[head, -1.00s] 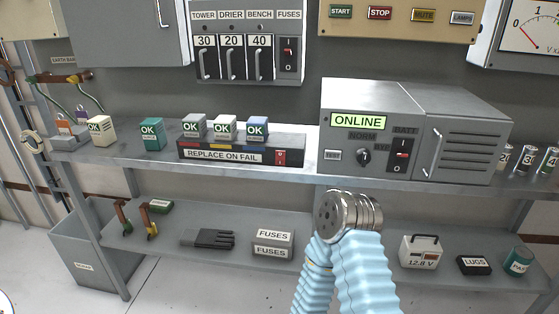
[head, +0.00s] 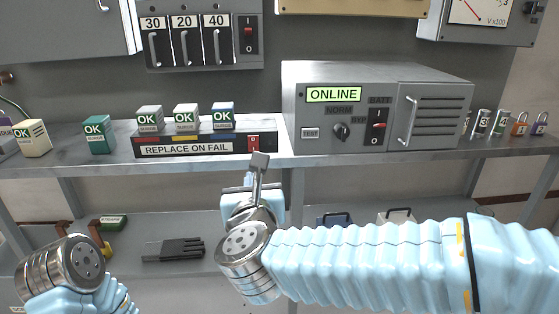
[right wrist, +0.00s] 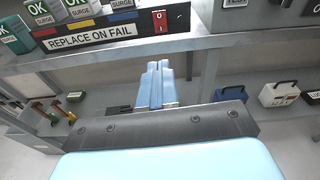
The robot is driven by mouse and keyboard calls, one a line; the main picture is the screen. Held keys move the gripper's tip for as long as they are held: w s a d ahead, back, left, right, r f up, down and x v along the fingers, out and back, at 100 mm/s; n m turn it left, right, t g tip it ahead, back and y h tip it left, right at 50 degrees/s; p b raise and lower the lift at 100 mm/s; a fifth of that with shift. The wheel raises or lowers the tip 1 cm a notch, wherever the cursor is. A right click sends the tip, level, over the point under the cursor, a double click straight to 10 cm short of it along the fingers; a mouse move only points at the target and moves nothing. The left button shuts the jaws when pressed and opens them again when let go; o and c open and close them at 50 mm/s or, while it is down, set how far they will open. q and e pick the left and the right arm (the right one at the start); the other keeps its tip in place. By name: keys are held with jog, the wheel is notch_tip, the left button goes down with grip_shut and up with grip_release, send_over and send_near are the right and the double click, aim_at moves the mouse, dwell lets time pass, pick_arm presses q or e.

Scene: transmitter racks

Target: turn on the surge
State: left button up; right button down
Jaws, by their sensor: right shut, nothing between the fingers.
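The surge strip (head: 190,149) is a low black box labelled REPLACE ON FAIL on the bench, and it also shows in the right wrist view (right wrist: 118,31). Its red rocker switch (head: 254,143) is at the right end of its front, and it also shows in the right wrist view (right wrist: 160,20). I cannot tell the rocker's position. Several SURGE modules (head: 186,118) with green OK labels stand on the strip. My right gripper (head: 259,160) is shut and empty, just below and in front of the switch. It also shows in the right wrist view (right wrist: 159,67); contact is not clear.
A grey ONLINE unit (head: 378,108) stands to the right on the bench, close to the strip. White (head: 32,138) and teal (head: 98,134) OK blocks stand left. My left forearm is at lower left.

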aim_at(253, 144)
jog(key=shift+s+d+r+m, duration=0.15)
jog(key=shift+s+r+m, duration=0.15)
jog(key=shift+m, duration=0.1)
jog(key=shift+w, duration=0.15)
jog(key=w+f+p, duration=0.2)
jog(key=w, duration=1.1)
jog(key=shift+w, duration=0.4)
jog(key=shift+r, duration=0.1)
